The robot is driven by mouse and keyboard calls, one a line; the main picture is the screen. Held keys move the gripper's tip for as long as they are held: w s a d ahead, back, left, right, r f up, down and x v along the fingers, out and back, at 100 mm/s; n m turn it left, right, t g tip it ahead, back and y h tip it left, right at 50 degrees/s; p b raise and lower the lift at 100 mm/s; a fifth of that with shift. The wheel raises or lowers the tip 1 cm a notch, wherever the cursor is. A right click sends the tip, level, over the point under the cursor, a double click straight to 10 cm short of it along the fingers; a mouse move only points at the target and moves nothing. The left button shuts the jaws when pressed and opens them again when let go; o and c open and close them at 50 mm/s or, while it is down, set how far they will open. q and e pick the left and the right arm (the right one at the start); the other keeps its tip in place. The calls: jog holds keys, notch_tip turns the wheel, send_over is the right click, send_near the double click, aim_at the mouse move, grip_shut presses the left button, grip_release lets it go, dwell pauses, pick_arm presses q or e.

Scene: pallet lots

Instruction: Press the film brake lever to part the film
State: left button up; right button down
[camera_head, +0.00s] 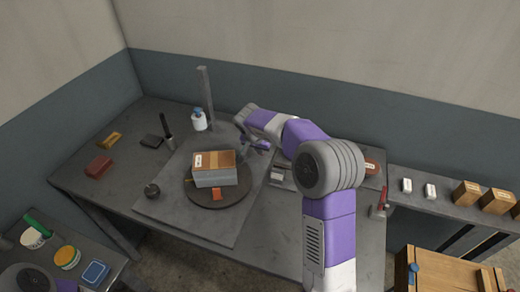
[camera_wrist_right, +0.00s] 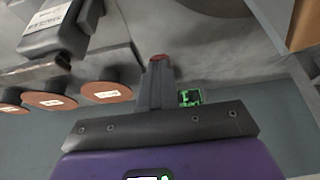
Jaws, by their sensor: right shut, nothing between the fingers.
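My right gripper (camera_head: 258,146) is shut and empty, above the table to the right of the turntable (camera_head: 232,200). In the right wrist view its closed fingers (camera_wrist_right: 157,75) point up the picture. A small red part (camera_wrist_right: 158,58) shows at their tips; I cannot tell whether it is the brake lever or whether they touch. A block-shaped load (camera_head: 215,178) with a brown top and grey sides sits on the turntable. No film brake lever is clearly identifiable. My left gripper is out of view.
A grey post (camera_head: 205,95) and a white bottle (camera_head: 198,121) stand at the back. A red-handled tool (camera_head: 380,203) is near the right table edge. Labelled brown discs (camera_wrist_right: 105,92) show in the wrist view. The front of the table is mostly bare.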

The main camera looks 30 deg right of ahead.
jog(key=shift+r, duration=0.25)
jog(key=w+d+p+v, duration=0.1)
jog(key=p+v, duration=0.3)
jog(key=v, duration=0.9)
jog(key=shift+r, duration=0.7)
jog(key=shift+p, duration=0.35)
